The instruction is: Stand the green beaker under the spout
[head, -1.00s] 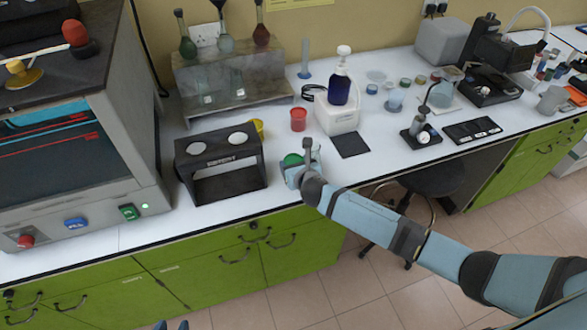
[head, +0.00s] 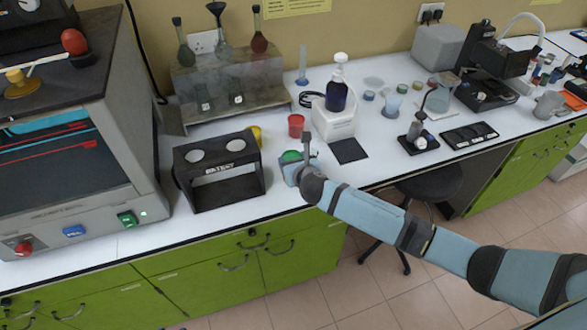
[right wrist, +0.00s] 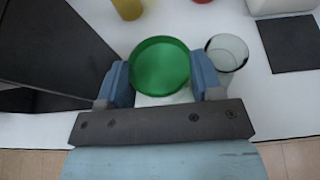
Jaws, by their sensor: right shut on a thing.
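The green beaker (head: 291,156) is near the front edge of the bench, just right of the black stand. In the right wrist view its round green top (right wrist: 160,66) sits between the two blue fingers of my right gripper (right wrist: 162,82), which is shut on it. My right gripper (head: 300,172) partly hides it in the head view. I cannot tell if its base touches the bench. My left gripper is not in view.
A clear glass (right wrist: 228,52) stands close beside the right finger. The black stand (head: 218,170) is close on the left. A red cup (head: 296,125) and yellow cup (head: 256,136) stand behind. A flat black pad (head: 348,150) lies before the white device.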

